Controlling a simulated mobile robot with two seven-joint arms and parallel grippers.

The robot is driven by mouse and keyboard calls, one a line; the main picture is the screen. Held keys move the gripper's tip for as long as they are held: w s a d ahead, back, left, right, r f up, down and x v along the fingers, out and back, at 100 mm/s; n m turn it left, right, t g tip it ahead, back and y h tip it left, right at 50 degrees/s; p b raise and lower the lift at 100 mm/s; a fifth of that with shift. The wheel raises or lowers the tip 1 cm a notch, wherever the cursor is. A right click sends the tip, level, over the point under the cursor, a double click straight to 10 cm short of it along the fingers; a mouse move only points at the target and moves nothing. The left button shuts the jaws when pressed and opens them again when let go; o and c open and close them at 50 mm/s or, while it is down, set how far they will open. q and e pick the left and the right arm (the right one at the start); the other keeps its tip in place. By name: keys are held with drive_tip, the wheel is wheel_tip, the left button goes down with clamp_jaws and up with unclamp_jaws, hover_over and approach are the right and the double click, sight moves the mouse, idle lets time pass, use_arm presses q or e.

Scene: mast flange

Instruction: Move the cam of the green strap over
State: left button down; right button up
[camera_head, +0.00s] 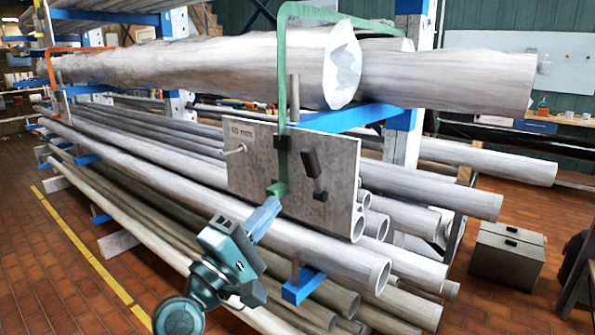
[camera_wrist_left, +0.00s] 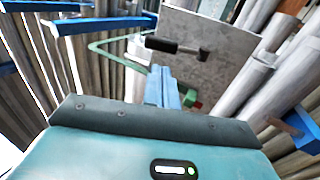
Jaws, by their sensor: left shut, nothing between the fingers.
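The green strap (camera_head: 281,70) runs over the pale logs and hangs down the front of a grey metal plate (camera_head: 345,160). It passes a small black block (camera_head: 282,142) on the plate and ends in a green piece (camera_head: 276,189) lower down. A black lever (camera_head: 312,165) stands on the plate right of the strap, tilted, its foot lower right; it also shows in the wrist view (camera_wrist_left: 175,47). My left gripper (camera_head: 274,203) is shut and empty, its blue fingers (camera_wrist_left: 160,76) just below the green piece; contact is unclear. My right gripper is not in view.
A pin (camera_head: 236,150) sticks out from the plate's left side. Long grey pipes (camera_head: 150,150) lie on blue rack arms (camera_head: 303,285) behind and below. An orange strap (camera_head: 50,65) holds the logs' far end. A grey box (camera_head: 508,255) stands right on the brick floor.

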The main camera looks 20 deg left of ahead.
sight(305, 160)
use_arm(q)
drive_tip(key=p+x, duration=0.1)
drive_tip(key=x, duration=0.6)
drive_tip(key=shift+w+d+r+p, duration=0.15)
drive_tip(key=shift+w+p, duration=0.1)
drive_tip(key=shift+p, duration=0.05)
drive_tip(key=shift+w+d+r, duration=0.15)
drive_tip(key=shift+w, duration=0.25)
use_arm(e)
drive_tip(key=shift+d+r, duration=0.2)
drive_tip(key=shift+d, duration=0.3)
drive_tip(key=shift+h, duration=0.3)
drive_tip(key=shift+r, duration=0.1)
